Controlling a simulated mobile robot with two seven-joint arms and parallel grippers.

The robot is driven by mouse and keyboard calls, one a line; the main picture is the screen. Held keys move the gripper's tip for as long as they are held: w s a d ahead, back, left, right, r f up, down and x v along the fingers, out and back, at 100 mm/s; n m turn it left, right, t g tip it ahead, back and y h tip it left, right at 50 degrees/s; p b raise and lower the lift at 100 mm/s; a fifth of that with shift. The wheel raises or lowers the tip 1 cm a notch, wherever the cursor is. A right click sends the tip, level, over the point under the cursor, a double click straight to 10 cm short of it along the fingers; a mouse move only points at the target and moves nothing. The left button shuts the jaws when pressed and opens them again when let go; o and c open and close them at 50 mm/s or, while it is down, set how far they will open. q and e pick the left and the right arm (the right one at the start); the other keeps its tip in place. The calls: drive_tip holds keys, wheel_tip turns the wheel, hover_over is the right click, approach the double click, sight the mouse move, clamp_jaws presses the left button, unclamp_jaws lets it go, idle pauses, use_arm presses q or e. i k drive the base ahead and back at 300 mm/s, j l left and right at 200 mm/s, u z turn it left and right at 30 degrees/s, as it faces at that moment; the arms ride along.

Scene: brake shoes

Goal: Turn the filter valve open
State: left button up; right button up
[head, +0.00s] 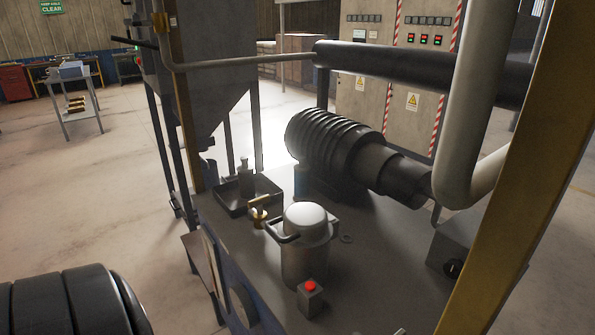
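A grey cylindrical canister (303,262) with a pale domed lid (306,216) stands upright on the dark machine bench; it looks like the filter. A brass valve (259,213) is at its left side, with a small brass handle tilted up to the right. A black bar (284,238) curves out from the canister just below the valve. I cannot tell from this view whether the valve is open or shut. Neither of my grippers is in view.
A red button box (310,295) stands in front of the canister. A dark tray (240,194) lies behind the valve. A large ribbed black cylinder (330,143) is behind, and a yellow post (523,190) and pale pipe (470,120) block the right side.

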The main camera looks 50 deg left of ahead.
sight(258, 203)
drive_tip(key=k+u, duration=0.15)
drive_tip(key=u, duration=1.6)
drive_tip(key=i+j, duration=0.6)
drive_tip(key=i+j+z, duration=0.15)
drive_tip(key=z, duration=0.2)
drive_tip(key=i+j+z, duration=0.15)
drive_tip(key=z, duration=0.25)
drive_tip(key=i+j+z, duration=0.1)
drive_tip(key=j+z, duration=0.25)
